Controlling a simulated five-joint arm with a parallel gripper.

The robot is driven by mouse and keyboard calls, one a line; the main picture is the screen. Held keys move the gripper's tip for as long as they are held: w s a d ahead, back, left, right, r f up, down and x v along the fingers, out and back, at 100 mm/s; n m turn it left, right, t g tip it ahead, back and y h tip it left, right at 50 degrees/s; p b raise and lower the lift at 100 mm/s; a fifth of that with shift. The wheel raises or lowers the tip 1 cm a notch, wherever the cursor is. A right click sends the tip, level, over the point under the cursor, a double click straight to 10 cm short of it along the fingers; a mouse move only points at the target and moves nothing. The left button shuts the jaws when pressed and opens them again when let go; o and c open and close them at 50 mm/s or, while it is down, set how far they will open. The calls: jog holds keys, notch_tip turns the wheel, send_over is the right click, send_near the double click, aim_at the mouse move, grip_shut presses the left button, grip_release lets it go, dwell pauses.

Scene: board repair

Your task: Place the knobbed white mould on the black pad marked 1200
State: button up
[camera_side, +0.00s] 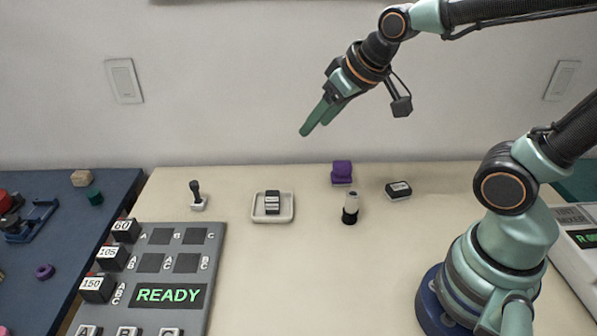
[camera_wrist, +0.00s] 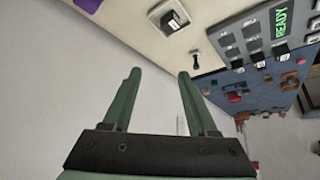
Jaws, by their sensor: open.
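A small white piece with an upright black knob (camera_side: 197,196) stands on the table left of a pale dish; it is the nearest match to the knobbed white mould. It also shows in the wrist view (camera_wrist: 195,60). I cannot read 1200 anywhere. A black block with a white label (camera_side: 272,203) sits in the pale dish (camera_side: 287,214), and another labelled black block (camera_side: 398,189) lies at the right; their print is too small to read. My gripper (camera_side: 313,128) is open and empty, high above the table near the wall. In the wrist view its fingers (camera_wrist: 160,74) are spread apart.
A grey panel (camera_side: 215,247) with dark squares, a READY display and blocks marked 60, 105 and 150 stands at front left. A purple block (camera_side: 342,172) and a black-and-white cylinder (camera_side: 350,208) stand right of the dish. The table's middle front is clear.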

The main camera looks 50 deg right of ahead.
jog(key=shift+o, duration=0.4)
jog(key=shift+g, duration=0.6)
jog(key=s, duration=0.2)
jog(key=s+d, duration=0.1)
jog(key=s, duration=0.2)
jog(key=shift+s+d+r, duration=0.15)
jog(key=shift+s+r, duration=0.25)
jog(key=shift+w, duration=0.1)
jog(key=m+t+y, duration=0.1)
jog(key=t+y, duration=0.2)
jog(key=t, duration=0.3)
send_over(197, 195)
jog(key=s+d, duration=0.3)
jog(key=s, duration=0.4)
notch_tip(197, 195, down, 17)
jog(key=x, duration=0.7)
jog(key=shift+a+f, duration=0.1)
jog(key=shift+a+x, duration=0.2)
jog(key=shift+x, duration=2.5)
